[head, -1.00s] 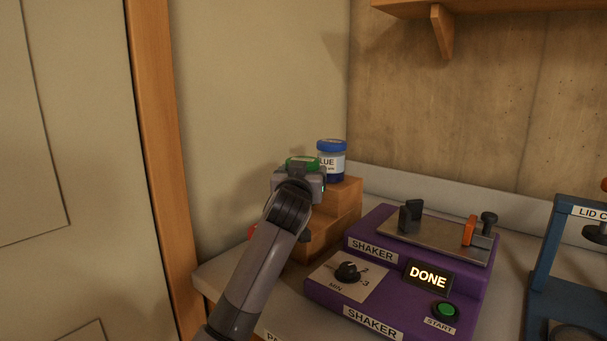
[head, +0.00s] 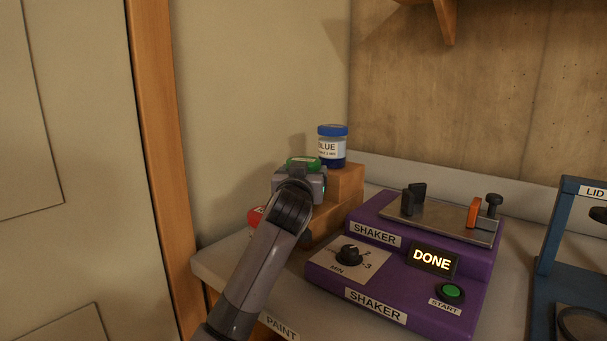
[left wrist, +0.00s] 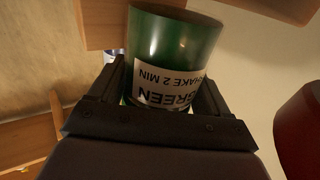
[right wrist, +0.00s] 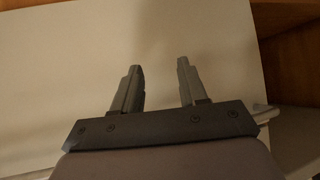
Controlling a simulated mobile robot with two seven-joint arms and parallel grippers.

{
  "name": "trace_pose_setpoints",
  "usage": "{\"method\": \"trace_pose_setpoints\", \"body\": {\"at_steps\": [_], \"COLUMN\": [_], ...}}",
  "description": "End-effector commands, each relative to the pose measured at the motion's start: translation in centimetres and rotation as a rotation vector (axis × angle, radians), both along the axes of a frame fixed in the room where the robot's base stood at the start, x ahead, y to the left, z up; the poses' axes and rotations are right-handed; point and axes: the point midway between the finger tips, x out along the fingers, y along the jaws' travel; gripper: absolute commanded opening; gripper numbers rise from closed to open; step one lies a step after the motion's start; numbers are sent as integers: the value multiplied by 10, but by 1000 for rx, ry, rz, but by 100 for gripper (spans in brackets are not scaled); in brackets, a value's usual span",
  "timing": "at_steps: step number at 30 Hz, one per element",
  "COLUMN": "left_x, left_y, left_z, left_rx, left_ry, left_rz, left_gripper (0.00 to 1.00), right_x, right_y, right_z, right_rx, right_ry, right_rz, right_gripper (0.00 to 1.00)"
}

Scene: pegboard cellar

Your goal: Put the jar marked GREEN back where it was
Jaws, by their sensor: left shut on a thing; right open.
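The jar marked GREEN (left wrist: 175,50) is between the fingers of my left gripper (left wrist: 165,95), which is shut on it. Its label also reads SHAKE 2 MIN. In the head view its green lid (head: 303,163) shows just above my left gripper (head: 300,178), at the stepped wooden rack (head: 345,183). The gripper hides the jar's body there, so I cannot tell whether it touches a step. The BLUE jar (head: 332,146) stands on the rack's top step. A red jar (head: 256,215) is low at the left, partly hidden by my arm. My right gripper (right wrist: 160,90) is open and empty.
The purple shaker (head: 400,290) stands right of the rack; its display reads DONE and its clamp plate (head: 440,222) is empty. A blue lid device (head: 560,240) stands at the far right. The wall and wooden post (head: 160,150) are close on the left.

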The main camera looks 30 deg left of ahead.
Motion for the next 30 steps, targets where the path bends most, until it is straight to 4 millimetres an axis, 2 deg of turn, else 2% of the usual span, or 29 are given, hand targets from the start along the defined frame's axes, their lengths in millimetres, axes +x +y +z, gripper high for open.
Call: {"method": "trace_pose_setpoints", "body": {"at_steps": [13,14,15,16,24,26,30], "left_x": [0,0,0,0,0,0,0], "left_y": [0,0,0,0,0,0,0], "left_z": [-8,-7,-7,-7,-7,-1,24], "left_rx": [1,1,1,1,0,-1,-1], "left_ry": [-4,-4,-4,-4,1,0,-4], "left_rz": [0,0,0,0,0,0,0], "left_gripper": [19,84,97,100,100,100,100], "right_x": [0,0,0,0,-1,-2,-2], "right_y": [0,0,0,0,0,0,0], "right_z": [-6,-6,-6,-6,-6,-5,0], "right_rx": [1,1,1,1,1,1,1], "right_ry": [0,0,0,1,3,4,5], "right_rz": [-2,-2,-2,-2,-2,-2,-2], "right_gripper": [43,43,43,43,43,43,43]}}
